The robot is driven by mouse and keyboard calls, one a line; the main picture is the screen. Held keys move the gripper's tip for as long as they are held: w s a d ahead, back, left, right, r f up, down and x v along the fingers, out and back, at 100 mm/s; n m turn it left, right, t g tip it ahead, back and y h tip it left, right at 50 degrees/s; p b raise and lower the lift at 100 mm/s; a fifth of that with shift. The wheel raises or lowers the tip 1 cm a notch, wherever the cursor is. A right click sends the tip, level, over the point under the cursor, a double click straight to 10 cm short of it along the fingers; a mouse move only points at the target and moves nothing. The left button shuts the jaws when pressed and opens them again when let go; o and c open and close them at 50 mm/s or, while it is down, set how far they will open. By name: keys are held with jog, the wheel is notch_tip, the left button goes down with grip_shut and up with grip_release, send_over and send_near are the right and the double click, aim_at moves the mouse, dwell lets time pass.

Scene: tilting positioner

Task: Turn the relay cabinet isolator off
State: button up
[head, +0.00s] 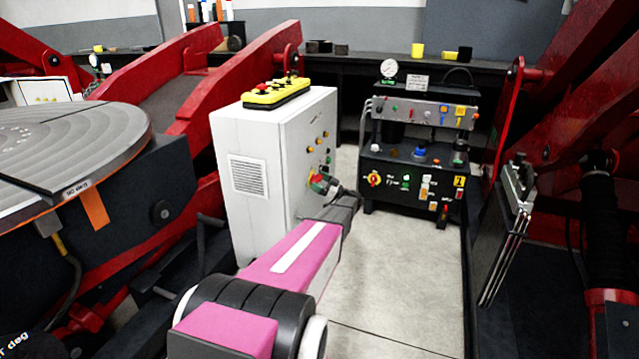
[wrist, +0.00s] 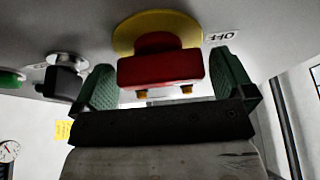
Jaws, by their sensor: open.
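The relay cabinet (head: 265,190) is the white box in the middle of the head view. Its isolator (head: 315,178) is on the right-hand face, partly hidden by my gripper (head: 326,185). In the wrist view the isolator is a red handle (wrist: 160,66) on a yellow disc (wrist: 150,24). An OFF label (wrist: 222,36), upside down in the picture, sits just right of the disc. My gripper (wrist: 164,86) is open, with one green finger pad on each side of the red handle. Gaps show between the pads and the handle.
A black knob (wrist: 64,78) and a green button (wrist: 10,78) lie left of the isolator. A yellow pendant (head: 276,92) rests on the cabinet top. A black hydraulic unit (head: 415,150) stands behind right. Clear floor (head: 400,270) lies right of my arm.

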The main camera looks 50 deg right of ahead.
jog(key=v, duration=1)
jog(key=shift+s+f, duration=0.2)
jog(key=shift+s, duration=0.15)
